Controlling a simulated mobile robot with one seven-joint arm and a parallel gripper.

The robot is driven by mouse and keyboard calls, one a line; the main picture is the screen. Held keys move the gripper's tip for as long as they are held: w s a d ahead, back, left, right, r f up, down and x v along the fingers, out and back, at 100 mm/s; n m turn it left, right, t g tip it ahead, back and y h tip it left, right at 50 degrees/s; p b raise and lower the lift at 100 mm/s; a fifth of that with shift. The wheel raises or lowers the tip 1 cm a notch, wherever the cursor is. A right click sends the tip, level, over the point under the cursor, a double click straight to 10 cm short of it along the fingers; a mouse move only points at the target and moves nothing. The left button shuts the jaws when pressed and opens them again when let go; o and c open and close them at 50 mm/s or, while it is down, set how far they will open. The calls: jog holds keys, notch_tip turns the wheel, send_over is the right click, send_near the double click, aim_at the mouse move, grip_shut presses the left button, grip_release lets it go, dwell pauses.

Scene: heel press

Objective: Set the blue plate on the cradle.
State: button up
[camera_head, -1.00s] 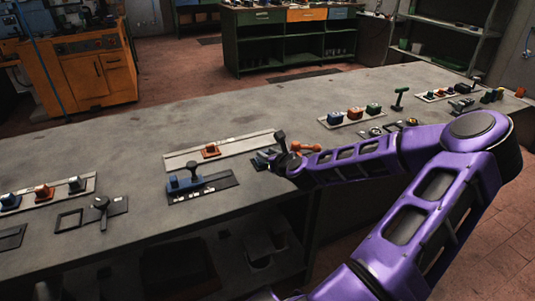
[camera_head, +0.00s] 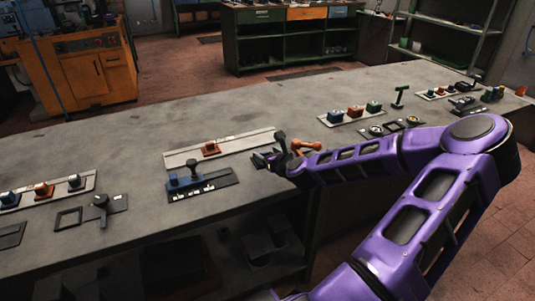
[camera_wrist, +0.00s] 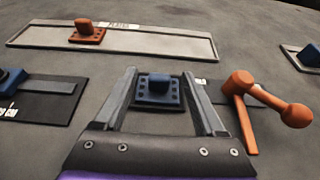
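The blue plate (camera_wrist: 157,88), with a square knob and dark bolt spots, lies between the spread fingers of my gripper (camera_wrist: 163,76) in the wrist view. Gaps show between the plate and both fingers. A dark base, taken as the cradle (camera_wrist: 215,92), shows around it with a white label scrap; the plate appears to rest on it, though my fingers hide much of the contact. In the head view my gripper (camera_head: 262,159) is low at the bench and mostly hides the plate. An orange lever (camera_wrist: 268,95) with a round knob stands just right of my right finger.
A pale rack (camera_head: 225,149) holding an orange plate (camera_head: 210,149) lies behind. A dark board (camera_head: 205,187) with a blue block and upright handle is at left. More racks and fixtures stand along the bench (camera_head: 130,100). The bench behind the pale rack is clear.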

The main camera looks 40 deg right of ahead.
jog(key=p+v, duration=1)
jog(key=v, duration=0.7)
jog(key=shift+r, duration=0.25)
jog(key=shift+s+f+p, duration=0.2)
jog(key=shift+p, duration=0.1)
